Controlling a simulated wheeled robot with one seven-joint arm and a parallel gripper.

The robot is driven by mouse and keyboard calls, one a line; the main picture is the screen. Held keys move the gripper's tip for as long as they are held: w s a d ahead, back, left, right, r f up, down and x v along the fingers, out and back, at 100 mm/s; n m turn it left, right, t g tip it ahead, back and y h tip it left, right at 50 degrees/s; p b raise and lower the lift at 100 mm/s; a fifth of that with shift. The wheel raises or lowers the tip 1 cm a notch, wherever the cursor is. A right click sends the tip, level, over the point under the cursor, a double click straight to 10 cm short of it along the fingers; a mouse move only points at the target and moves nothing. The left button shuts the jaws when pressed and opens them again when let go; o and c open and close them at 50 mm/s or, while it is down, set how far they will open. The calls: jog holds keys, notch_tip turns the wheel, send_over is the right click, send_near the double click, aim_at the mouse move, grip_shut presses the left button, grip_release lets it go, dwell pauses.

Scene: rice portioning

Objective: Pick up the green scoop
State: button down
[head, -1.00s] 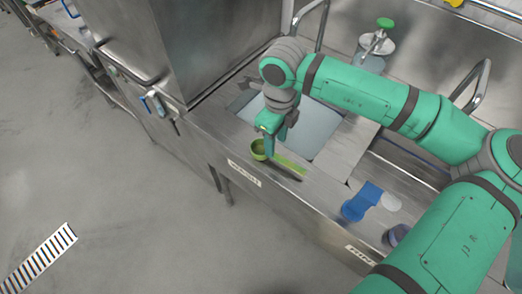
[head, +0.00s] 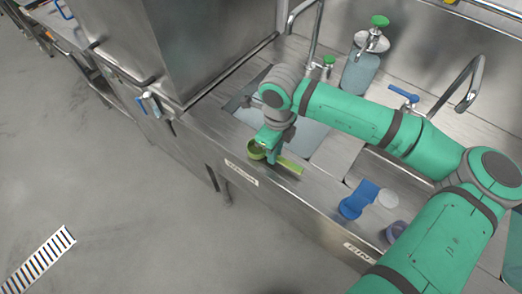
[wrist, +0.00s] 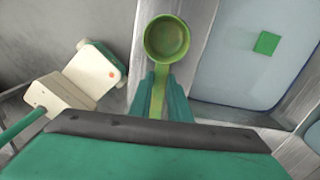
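The green scoop (head: 291,165) lies along the front strip of the steel counter, its round cup to the left and its handle toward the lower right. In the wrist view its open, empty-looking cup (wrist: 167,40) is just beyond my fingertips. My gripper (head: 267,150) points down at the scoop beside the cup. In the wrist view my two fingers (wrist: 160,85) lie close along both sides of the handle and appear shut on it. The scoop looks still at counter level. My gripper hides part of the cup and handle in the head view.
A basin (head: 313,135) lies behind the scoop. A green-topped dispenser (head: 361,72) and faucets stand at the back. A tall steel cabinet (head: 180,45) stands at left.

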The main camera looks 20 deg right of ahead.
dwell(0.3)
jog(key=shift+r, duration=0.45)
notch_tip(320, 180, up, 2)
jog(key=shift+r, duration=0.1)
jog(key=s+d+r, duration=0.1)
jog(key=s+r, duration=0.9)
jog(key=s, duration=0.4)
jog(key=shift+d, duration=0.15)
jog(key=shift+f, duration=0.1)
